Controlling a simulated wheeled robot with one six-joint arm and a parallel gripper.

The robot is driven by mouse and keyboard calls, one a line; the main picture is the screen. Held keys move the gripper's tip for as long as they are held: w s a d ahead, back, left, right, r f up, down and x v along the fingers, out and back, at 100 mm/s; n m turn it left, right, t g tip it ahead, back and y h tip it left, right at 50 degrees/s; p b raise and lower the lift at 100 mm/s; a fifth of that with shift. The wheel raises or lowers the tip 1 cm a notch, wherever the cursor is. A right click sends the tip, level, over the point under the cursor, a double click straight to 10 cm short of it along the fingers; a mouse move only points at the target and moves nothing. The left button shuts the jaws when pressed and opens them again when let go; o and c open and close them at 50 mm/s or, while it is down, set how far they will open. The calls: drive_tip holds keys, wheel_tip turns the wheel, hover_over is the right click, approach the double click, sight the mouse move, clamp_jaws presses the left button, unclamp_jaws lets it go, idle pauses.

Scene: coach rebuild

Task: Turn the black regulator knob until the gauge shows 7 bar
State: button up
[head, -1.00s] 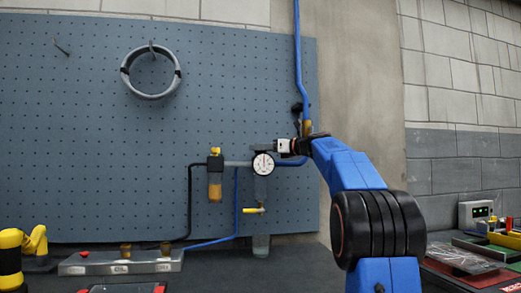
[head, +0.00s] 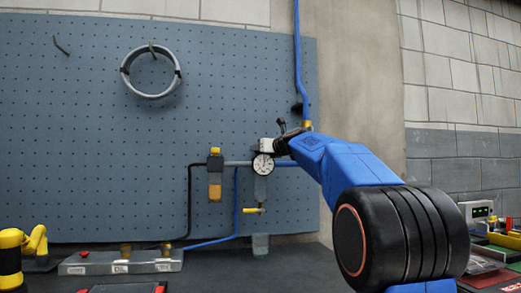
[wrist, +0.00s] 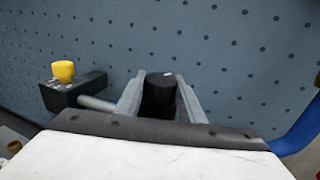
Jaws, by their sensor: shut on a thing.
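The black regulator knob (wrist: 160,97) stands between the two grey fingers of my gripper (wrist: 163,84) in the wrist view, and the fingers are shut on it. In the head view my gripper (head: 267,145) is at the top of the regulator, just above the round white gauge (head: 262,165), and hides the knob there. The gauge faces the head camera, but its needle and numbers are too small to read surely.
A filter with a yellow cap (wrist: 63,71) is left of the knob. A yellow-handled valve (head: 253,210) sits below the gauge. A blue hose (head: 299,60) runs down behind my arm. The pegboard (head: 100,130) is close behind.

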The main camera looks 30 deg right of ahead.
idle(0.4)
drive_tip(key=o, duration=1)
drive_tip(key=shift+o, duration=0.2)
drive_tip(key=s, duration=1.7)
drive_tip(key=shift+s+a, duration=0.15)
drive_tip(key=shift+s, duration=0.1)
